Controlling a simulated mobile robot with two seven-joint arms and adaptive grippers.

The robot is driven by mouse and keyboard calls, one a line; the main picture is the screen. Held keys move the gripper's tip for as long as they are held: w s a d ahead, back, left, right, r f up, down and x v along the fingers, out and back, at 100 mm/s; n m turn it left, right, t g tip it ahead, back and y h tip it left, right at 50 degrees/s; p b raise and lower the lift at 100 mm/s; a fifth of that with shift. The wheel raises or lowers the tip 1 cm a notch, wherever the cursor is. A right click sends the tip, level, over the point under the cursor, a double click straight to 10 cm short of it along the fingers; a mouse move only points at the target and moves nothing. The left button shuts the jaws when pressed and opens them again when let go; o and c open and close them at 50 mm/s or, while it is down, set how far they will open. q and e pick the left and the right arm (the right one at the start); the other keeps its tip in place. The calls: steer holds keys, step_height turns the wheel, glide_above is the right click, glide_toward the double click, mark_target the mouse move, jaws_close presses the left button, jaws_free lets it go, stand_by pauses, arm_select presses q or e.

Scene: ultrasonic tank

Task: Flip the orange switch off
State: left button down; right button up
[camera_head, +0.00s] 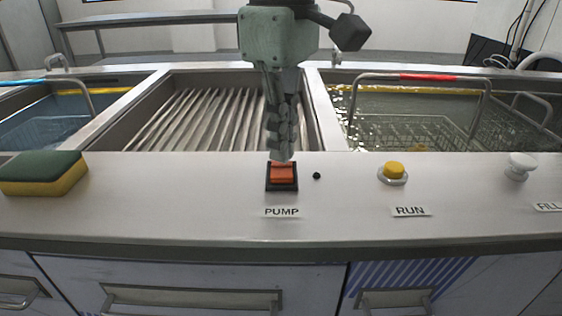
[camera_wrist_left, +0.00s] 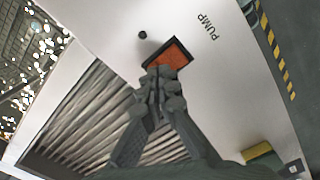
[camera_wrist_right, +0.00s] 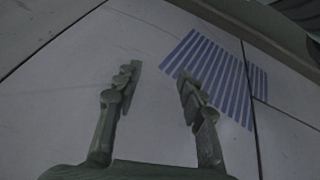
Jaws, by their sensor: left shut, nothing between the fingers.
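The orange rocker switch (camera_head: 282,179) sits in a black frame on the white counter, above the label PUMP (camera_head: 282,212). My left gripper (camera_head: 281,155) is shut and empty, pointing down, with its fingertips at the far edge of the switch. In the left wrist view the closed fingertips (camera_wrist_left: 160,72) overlap the near part of the orange switch (camera_wrist_left: 168,56); whether they touch it I cannot tell. My right gripper (camera_wrist_right: 155,80) shows only in the right wrist view. It is open and empty in front of a pale cabinet front with blue stripes.
A small black dot (camera_head: 317,175) lies right of the switch. A yellow button (camera_head: 394,170) labelled RUN and a white knob (camera_head: 520,166) stand further right. A green and yellow sponge (camera_head: 43,176) lies left. Sunken tanks with a wire basket (camera_head: 410,130) lie behind the counter.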

arm_select(q)
steer(key=shift+r+p, duration=2.05)
steer(key=shift+r, duration=1.1)
